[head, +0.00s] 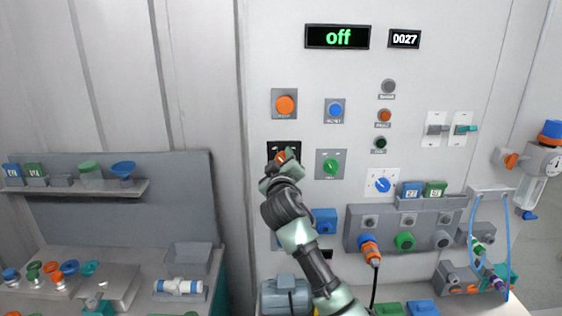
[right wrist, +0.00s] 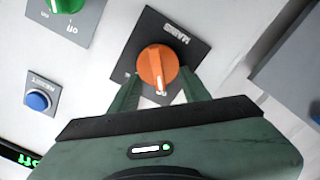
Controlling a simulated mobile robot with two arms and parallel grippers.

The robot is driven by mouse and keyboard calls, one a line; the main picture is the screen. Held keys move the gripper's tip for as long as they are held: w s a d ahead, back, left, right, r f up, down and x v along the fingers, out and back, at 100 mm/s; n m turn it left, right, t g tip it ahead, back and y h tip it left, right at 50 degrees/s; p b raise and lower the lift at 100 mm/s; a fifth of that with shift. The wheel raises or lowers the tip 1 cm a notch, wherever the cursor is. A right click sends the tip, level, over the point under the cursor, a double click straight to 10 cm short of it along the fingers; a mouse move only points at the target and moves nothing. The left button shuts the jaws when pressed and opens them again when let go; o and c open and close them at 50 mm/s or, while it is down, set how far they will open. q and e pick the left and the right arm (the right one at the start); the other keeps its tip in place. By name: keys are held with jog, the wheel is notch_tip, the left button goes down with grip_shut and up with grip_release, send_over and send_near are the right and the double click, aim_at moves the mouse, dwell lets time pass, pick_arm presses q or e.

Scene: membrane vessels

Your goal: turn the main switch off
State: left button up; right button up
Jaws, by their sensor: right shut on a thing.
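The main switch is an orange knob (head: 283,155) on a black plate marked MAINS, on the grey panel. It also shows large in the right wrist view (right wrist: 157,66), with its black plate (right wrist: 150,28) behind it. A white mark shows on the knob's lower side there, beside a partly hidden label. My right gripper (head: 279,164) is at the switch, its two fingers on either side of the knob and shut on it. In the head view the gripper covers part of the knob. My left gripper is not in view.
A display (head: 337,37) above reads "off" in green; a counter (head: 404,39) reads 0027. An orange button (head: 285,104), a blue reset button (head: 335,110) and a green knob (head: 331,167) are close by. A shelf (head: 75,189) with small vessels stands left.

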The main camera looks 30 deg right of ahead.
jog(key=shift+f, duration=0.1)
jog(key=o, duration=1.4)
jog(key=shift+c, duration=0.2)
jog(key=shift+s+a, duration=0.2)
jog(key=shift+s, duration=0.1)
jog(key=b+v, duration=0.3)
jog(key=v, duration=0.4)
jog(key=shift+s, duration=0.1)
